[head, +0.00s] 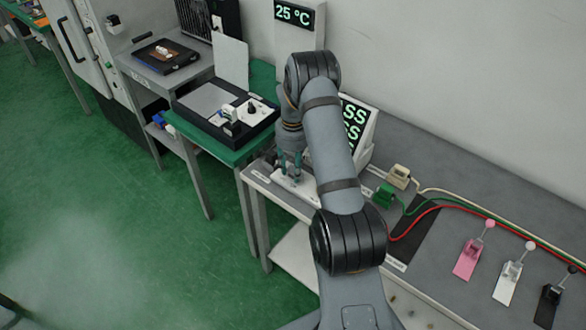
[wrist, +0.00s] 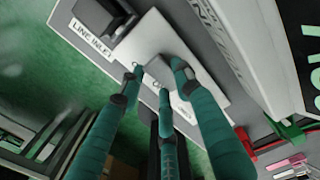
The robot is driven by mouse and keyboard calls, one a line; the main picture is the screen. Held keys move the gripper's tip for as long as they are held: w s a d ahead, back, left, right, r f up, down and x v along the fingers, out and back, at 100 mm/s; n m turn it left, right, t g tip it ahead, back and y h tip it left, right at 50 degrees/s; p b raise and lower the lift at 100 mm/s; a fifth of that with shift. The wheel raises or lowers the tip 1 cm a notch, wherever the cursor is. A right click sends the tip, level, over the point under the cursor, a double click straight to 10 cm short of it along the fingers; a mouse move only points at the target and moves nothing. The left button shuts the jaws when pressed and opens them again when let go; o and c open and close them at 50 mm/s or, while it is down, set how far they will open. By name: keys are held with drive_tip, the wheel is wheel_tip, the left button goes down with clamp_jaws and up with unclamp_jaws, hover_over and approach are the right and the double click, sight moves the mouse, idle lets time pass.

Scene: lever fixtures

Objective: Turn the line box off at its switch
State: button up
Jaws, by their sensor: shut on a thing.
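The line box is a low white box (head: 309,193) at the left end of the grey bench in the head view, partly hidden behind my arm. In the wrist view its pale top (wrist: 165,38) fills the upper middle, with a dark block (wrist: 104,20) at one end. My gripper (head: 289,158) points down at the box. In the wrist view its teal fingers (wrist: 157,76) close in at the top face, shut on the small switch there. The switch is almost wholly hidden by the fingertips, so its position cannot be told.
A lit display (head: 356,120) stands right behind the box. Green and cream plugs (head: 398,176) with cables lie to the right, before pink, white and black lever fixtures (head: 467,259). A green table (head: 239,155) with a black switch unit is at left.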

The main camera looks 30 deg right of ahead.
drive_tip(key=shift+c, duration=0.9)
drive_tip(key=shift+w, duration=0.15)
drive_tip(key=shift+w+a+f+g+h, duration=0.15)
drive_tip(key=shift+g+h, duration=0.15)
drive_tip(key=shift+g, duration=0.4)
drive_tip(key=shift+w+g+h+b, duration=0.15)
drive_tip(key=shift+g+h+b, duration=0.4)
drive_tip(key=shift+g, duration=0.35)
drive_tip(key=o, duration=1.1)
drive_tip(key=shift+o, duration=0.3)
